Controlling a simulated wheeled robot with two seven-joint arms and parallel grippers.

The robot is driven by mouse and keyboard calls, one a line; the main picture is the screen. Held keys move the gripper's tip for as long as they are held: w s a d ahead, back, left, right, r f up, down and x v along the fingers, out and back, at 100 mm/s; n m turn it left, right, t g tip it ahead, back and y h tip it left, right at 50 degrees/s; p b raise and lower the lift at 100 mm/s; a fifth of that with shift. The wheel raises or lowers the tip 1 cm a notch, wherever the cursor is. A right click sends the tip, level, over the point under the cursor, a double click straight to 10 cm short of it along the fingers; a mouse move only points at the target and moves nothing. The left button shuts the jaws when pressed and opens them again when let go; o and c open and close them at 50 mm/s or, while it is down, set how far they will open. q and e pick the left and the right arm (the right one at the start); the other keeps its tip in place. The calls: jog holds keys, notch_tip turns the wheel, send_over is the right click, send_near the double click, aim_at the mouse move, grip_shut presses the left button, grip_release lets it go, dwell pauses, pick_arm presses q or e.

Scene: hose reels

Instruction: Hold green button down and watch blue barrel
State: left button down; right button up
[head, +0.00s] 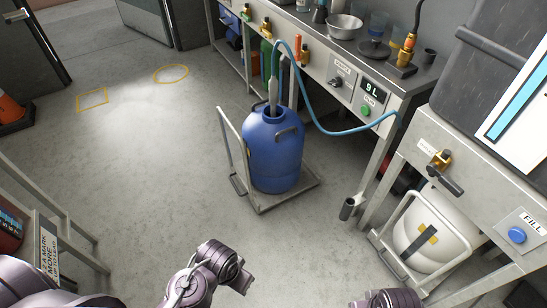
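The green button (366,111) sits on the front panel of the long counter, below a small dark display (374,90) that reads 9 L. Nothing is seen touching the button. The blue barrel (275,155) stands upright on a low grey trolley (300,196) in front of the counter. A grey nozzle (273,92) points down into its top, with a blue hose (335,132) looping from it to the panel's right end. The liquid inside the barrel is hidden. Parts of my arms show at the bottom edge, well away from the button, but no gripper fingers are visible.
A white barrel (430,240) stands on a cart at right, under a station with a blue FILL button (517,235) and a valve (440,160). A black knob (335,81) is left of the display. Floor left of the trolley is clear; shelving stands lower left.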

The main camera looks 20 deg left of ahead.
grip_shut()
dwell(0.4)
dwell(1.4)
